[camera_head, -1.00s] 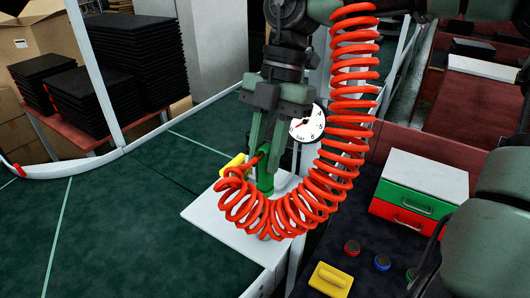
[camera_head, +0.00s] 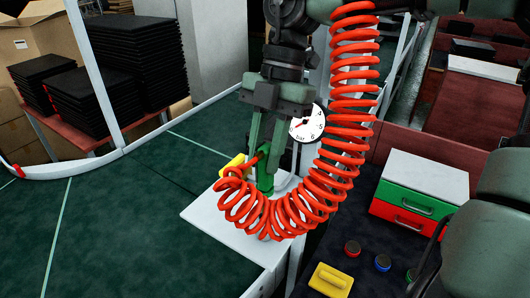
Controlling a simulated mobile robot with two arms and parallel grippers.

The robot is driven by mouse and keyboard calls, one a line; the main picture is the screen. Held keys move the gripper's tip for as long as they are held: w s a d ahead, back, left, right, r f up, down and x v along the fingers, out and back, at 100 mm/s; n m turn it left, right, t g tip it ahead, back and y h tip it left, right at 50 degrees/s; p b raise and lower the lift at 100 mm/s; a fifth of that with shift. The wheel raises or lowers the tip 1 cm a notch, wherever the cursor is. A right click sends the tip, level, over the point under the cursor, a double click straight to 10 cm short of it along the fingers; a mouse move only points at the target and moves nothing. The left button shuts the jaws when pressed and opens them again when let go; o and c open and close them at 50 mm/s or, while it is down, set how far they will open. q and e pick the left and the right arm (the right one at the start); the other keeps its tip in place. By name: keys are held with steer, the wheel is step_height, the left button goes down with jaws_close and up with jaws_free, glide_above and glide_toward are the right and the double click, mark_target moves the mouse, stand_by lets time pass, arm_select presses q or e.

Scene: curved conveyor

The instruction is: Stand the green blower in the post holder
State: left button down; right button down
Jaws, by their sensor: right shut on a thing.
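The green blower (camera_head: 265,172) is upright in my right gripper (camera_head: 264,148), above or at a white plate (camera_head: 208,216) at the picture's centre. The gripper points down, and its two fingers are shut on the blower's upper part. A red coiled hose (camera_head: 345,105) loops from the top down in front of the blower and hides its lower end. A pale curved part (camera_head: 288,184) shows behind the coils and may be the post holder. I cannot tell whether the blower touches it. My left gripper is not in view.
A round gauge (camera_head: 307,124) hangs beside the gripper. A yellow object (camera_head: 233,164) is behind the hose. At right are a drawer box (camera_head: 425,175), coloured knobs (camera_head: 382,262) and a yellow block (camera_head: 331,279). Green floor or belt (camera_head: 110,215) at left is clear.

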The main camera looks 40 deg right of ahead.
mark_target(265, 181)
steer(key=shift+f, duration=0.15)
steer(key=shift+f+b, duration=0.35)
steer(key=shift+b, duration=0.05)
steer(key=shift+f+b, duration=2.55)
steer(key=shift+f, duration=0.5)
steer(key=c, duration=1.1)
jaws_free()
steer(key=shift+d+r, duration=0.1)
steer(key=shift+r, duration=0.2)
steer(key=b+v, duration=0.1)
steer(key=v, duration=0.6)
steer(key=shift+r, duration=0.1)
